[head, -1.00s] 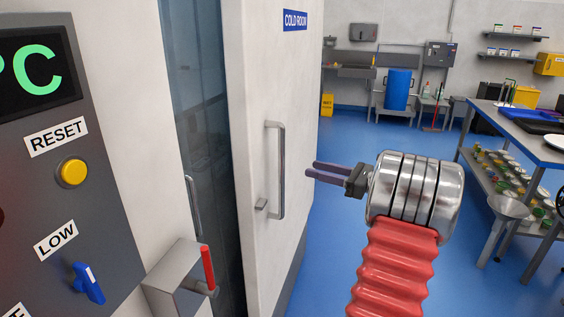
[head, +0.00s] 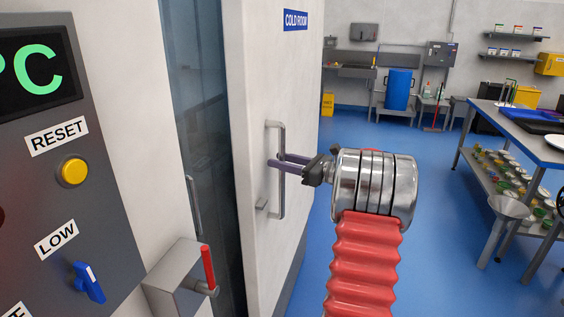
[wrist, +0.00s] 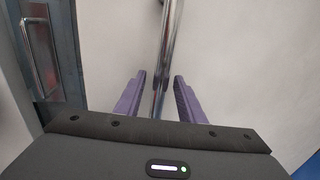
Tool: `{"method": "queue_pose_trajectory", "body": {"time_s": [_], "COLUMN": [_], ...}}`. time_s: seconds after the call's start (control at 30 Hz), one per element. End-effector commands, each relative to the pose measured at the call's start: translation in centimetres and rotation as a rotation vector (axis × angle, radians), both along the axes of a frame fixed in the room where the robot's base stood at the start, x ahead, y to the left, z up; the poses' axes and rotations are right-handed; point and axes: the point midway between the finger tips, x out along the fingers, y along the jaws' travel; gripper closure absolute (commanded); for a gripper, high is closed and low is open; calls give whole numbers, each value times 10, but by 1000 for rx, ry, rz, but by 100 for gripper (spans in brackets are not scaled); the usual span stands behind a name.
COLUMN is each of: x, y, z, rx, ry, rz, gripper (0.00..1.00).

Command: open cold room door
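The white cold room door (head: 262,75) stands ajar, with a dark gap along its left edge. A blue sign reading COLD ROOM (head: 295,20) is near its top. Its vertical metal handle (head: 281,200) is on the face toward me, and it also shows in the wrist view (wrist: 171,40). My gripper (head: 276,161) is at the handle. In the wrist view its two purple fingers (wrist: 155,95) are spread apart on either side of the bar. I see space between each finger and the bar, so the gripper is open around the handle and not closed on it.
A control panel (head: 112,215) with a yellow button (head: 73,172) and a blue knob (head: 90,282) is at the left. A latch box with a red lever (head: 208,268) sits beside the gap. A steel table (head: 500,121) stands at the right. Blue floor (head: 440,200) is clear between.

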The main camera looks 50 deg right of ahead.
Motion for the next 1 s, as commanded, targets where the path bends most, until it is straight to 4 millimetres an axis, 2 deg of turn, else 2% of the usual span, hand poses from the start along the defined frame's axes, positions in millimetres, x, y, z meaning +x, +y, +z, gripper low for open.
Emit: {"method": "queue_pose_trajectory", "body": {"time_s": [0.27, 0.77, 1.0], "x": [1, 0, 0], "y": [0, -1, -1], "z": [0, 0, 0], "rx": [0, 0, 0], "ry": [0, 0, 0], "rz": [-1, -2, -2], "gripper": [64, 100, 100]}}
